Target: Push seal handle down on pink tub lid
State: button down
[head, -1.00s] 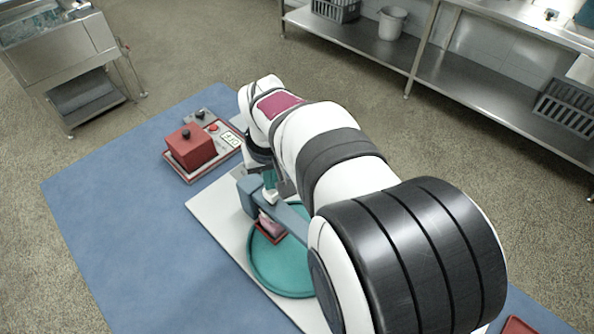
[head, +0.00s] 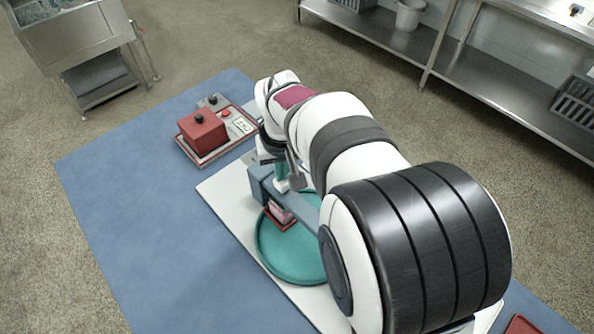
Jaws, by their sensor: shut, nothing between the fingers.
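A small pink tub (head: 281,212) sits on a dark red base at the back of a round teal tray (head: 268,258). A blue-grey press frame (head: 259,186) stands over it, with a bar running to the right behind my arm. A short white and teal post (head: 281,178) rises from the frame above the tub; I cannot tell whether it is the seal handle. My gripper (head: 295,178) is shut and empty, beside the post and above the tub. My arm hides part of the gripper, the tray's right side and much of the press. The lid's contact is too small to tell.
A red box (head: 203,131) with a black knob stands on a control panel at the back left. A white board (head: 222,195) lies under the tray, on a blue mat (head: 120,200). The mat's left side is clear. Steel shelving stands behind.

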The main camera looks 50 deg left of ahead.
jog(key=a+v, duration=0.1)
jog(key=v, duration=0.6)
jog(key=shift+w+r, duration=0.3)
jog(key=shift+w, duration=0.05)
jog(key=shift+a+r, duration=0.1)
jog(key=shift+r, duration=1)
dwell(2.5)
dwell(0.3)
jog(key=w+d+r+m, duration=0.15)
jog(key=d+m, duration=0.25)
jog(key=d, duration=0.8)
jog(key=w+d+m, duration=0.3)
jog(key=d+m, duration=0.1)
jog(key=d, duration=0.7)
jog(key=s+d+f+m, duration=0.3)
jog(key=s+d, duration=0.3)
jog(key=d, duration=0.2)
jog(key=s+d+f+m+g, duration=0.1)
jog(key=s+d+f+m, duration=0.2)
jog(key=s+d+m, duration=0.3)
jog(key=shift+s+d+m, duration=0.3)
jog(key=shift+s+d, duration=0.5)
jog(key=shift+d, duration=0.15)
